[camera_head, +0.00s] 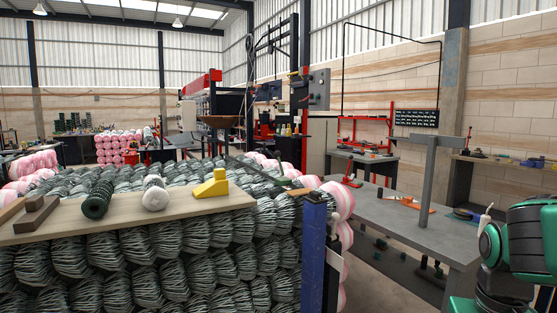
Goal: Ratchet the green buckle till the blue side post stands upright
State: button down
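The blue side post (313,258) stands in front of the right end of the stacked wire rolls. It looks close to upright, but a small lean cannot be judged from this one view. A dark upright part (332,262) runs beside it on the right. I cannot make out a green buckle in this view. Part of my green and black arm shows at the right edge, well to the right of the post. My gripper is out of view.
A plank (130,216) lies on the wire rolls (150,260), carrying a dark green roll (97,199), a white roll (155,194) and a yellow block (211,184). A grey workbench (400,222) with a T-shaped stand (429,175) is at right. Some floor shows between post and bench.

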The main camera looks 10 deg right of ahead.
aim_at(277, 154)
jog(key=i, duration=0.85)
